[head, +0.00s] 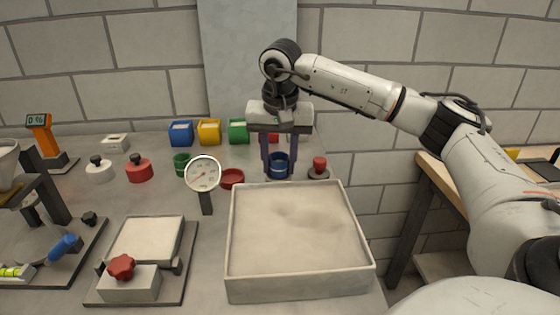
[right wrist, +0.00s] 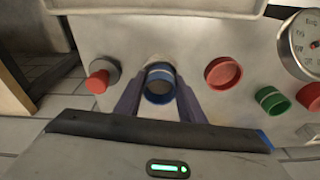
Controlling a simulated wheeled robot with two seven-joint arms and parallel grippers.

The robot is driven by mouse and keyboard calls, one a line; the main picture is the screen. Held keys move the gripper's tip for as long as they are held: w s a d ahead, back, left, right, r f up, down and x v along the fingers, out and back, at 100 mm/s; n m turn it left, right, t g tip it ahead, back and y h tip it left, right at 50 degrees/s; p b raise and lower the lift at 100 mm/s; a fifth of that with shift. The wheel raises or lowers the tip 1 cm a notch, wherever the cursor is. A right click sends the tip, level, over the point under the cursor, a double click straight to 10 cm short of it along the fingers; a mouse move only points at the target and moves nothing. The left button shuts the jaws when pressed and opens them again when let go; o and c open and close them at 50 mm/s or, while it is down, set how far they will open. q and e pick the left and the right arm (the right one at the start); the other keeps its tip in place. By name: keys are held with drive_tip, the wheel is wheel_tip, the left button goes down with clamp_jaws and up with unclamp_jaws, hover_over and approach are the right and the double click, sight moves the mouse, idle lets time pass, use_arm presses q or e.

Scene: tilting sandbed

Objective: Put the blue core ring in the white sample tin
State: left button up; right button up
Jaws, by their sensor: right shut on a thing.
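The blue core ring (head: 279,166) has a pale band and is upright behind the sand tray. My right gripper (head: 278,172) points down from above, with its two fingers shut on the ring's sides. In the right wrist view, the ring (right wrist: 160,76) sits between the dark fingertips (right wrist: 158,92). It is at or close to the bench top; I cannot tell if it touches. I cannot make out a white sample tin for certain; a small white box (head: 115,143) with a dark slot stands at the back left. My left gripper is not in view.
The sand tray (head: 300,287) is in front of the ring. A red dish (head: 232,179), a dial gauge (head: 203,174) and a green ring (head: 182,163) are left of it. A red knob (head: 319,165) is close on the right. Coloured bins (head: 209,132) line the back.

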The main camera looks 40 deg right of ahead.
sight(278, 172)
drive_tip(key=f, duration=0.2)
drive_tip(key=shift+s+a+f+g, duration=0.25)
drive_tip(key=shift+a+f+g, duration=0.05)
drive_tip(key=shift+a, duration=0.05)
drive_tip(key=o, duration=0.7)
drive_tip(key=shift+o, duration=0.6)
drive_tip(key=shift+w+a, duration=0.1)
drive_tip(key=shift+w, duration=0.05)
drive_tip(key=shift+d, duration=0.2)
drive_tip(key=shift+r, duration=0.5)
wheel_tip(278, 172, up, 12)
drive_tip(key=p, duration=0.2)
drive_tip(key=shift+s+a, duration=0.4)
